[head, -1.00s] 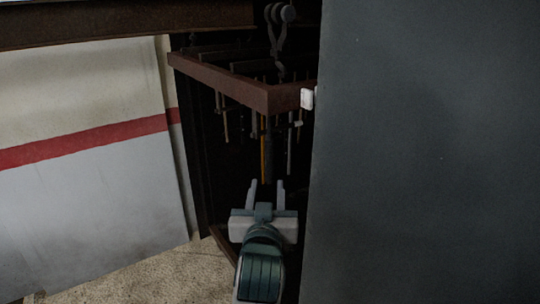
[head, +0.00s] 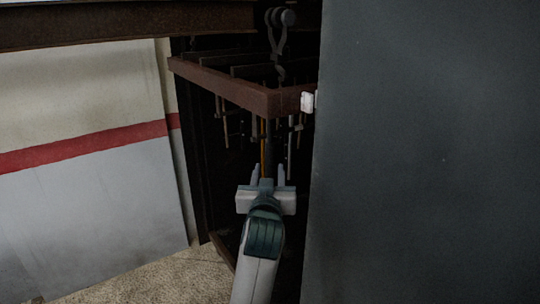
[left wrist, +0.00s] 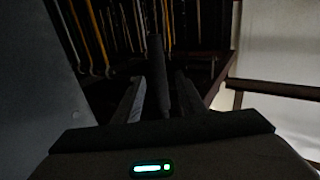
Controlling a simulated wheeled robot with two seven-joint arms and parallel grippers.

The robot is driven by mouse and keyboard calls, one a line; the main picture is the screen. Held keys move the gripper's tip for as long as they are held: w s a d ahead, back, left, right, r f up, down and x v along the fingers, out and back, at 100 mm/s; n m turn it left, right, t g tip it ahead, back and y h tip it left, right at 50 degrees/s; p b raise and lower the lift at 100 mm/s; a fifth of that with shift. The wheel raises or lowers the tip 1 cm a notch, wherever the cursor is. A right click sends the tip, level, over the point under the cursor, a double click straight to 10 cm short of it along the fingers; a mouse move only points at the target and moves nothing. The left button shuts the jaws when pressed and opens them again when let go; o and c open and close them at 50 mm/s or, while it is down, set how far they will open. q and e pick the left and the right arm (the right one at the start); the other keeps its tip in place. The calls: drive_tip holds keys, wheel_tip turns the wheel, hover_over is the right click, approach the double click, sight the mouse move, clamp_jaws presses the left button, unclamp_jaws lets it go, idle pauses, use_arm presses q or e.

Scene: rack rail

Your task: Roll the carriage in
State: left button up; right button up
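The carriage is a reddish-brown rectangular frame (head: 225,88) hung from a dark hook and trolley (head: 280,35) under an overhead beam. Several thin rods hang below it, one of them orange (head: 263,150). A dark upright bar (head: 269,145) hangs near its front corner. My left gripper (head: 270,174) is below that corner, its two fingers apart. In the left wrist view, a dark bar (left wrist: 158,78) stands between the open fingers (left wrist: 160,90), with gaps visible on both sides. Whether it touches either finger is hard to tell. My right gripper is not in view.
A large dark grey panel (head: 430,150) fills the right side, close beside my left arm. A white wall with a red stripe (head: 85,147) stands at the left. A dark post (head: 190,150) is behind the gripper's left. Speckled floor (head: 165,278) shows below.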

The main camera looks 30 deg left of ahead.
use_arm(q)
drive_tip(key=p+x, duration=0.2)
drive_tip(key=x, duration=0.5)
drive_tip(key=shift+w+a+p, duration=0.15)
drive_tip(key=shift+w+p, duration=0.15)
drive_tip(key=shift+w, duration=0.05)
clamp_jaws()
